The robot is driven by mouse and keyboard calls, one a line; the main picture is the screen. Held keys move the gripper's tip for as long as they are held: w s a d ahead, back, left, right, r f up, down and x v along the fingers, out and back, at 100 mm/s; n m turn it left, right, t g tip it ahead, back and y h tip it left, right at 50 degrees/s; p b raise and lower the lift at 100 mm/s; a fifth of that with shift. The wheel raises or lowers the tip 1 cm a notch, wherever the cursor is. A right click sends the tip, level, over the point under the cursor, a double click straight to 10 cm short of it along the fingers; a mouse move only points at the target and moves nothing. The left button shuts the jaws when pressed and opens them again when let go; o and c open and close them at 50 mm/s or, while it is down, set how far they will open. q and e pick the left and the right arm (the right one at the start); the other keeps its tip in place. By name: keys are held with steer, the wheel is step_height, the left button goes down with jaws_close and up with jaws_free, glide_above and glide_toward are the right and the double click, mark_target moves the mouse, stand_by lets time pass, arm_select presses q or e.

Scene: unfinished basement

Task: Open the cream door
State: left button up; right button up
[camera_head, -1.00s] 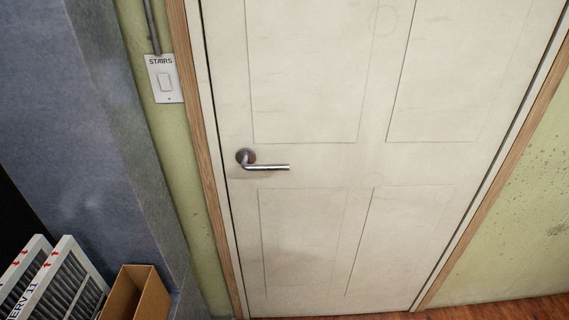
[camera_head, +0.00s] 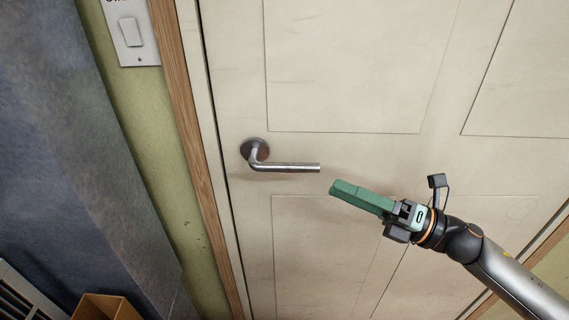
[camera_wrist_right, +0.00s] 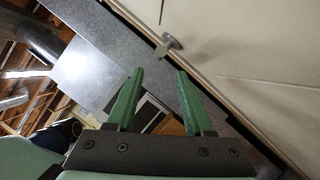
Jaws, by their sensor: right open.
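The cream door (camera_head: 350,60) fills most of the head view and stands shut in its wooden frame. Its metal lever handle (camera_head: 290,167) sits near the door's left edge, with the lever pointing right and level. My right gripper (camera_head: 334,188) has green fingers and is just right of and below the lever's free end, apart from it in the picture. In the right wrist view the fingers (camera_wrist_right: 160,78) are spread with nothing between them, and the handle (camera_wrist_right: 168,45) shows beyond them. My left gripper is not in view.
A light switch (camera_head: 131,32) is on the green wall left of the door frame (camera_head: 180,100). A grey-blue wall surface (camera_head: 60,150) stands at the left. A cardboard box (camera_head: 103,308) and a slatted white-framed panel (camera_head: 22,295) are at the lower left.

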mark_target(290, 163)
steer(key=p+x, duration=0.1)
steer(key=x, duration=0.9)
steer(key=shift+w+a, duration=0.1)
steer(key=shift+a, duration=0.2)
jaws_close()
stand_by(0.9)
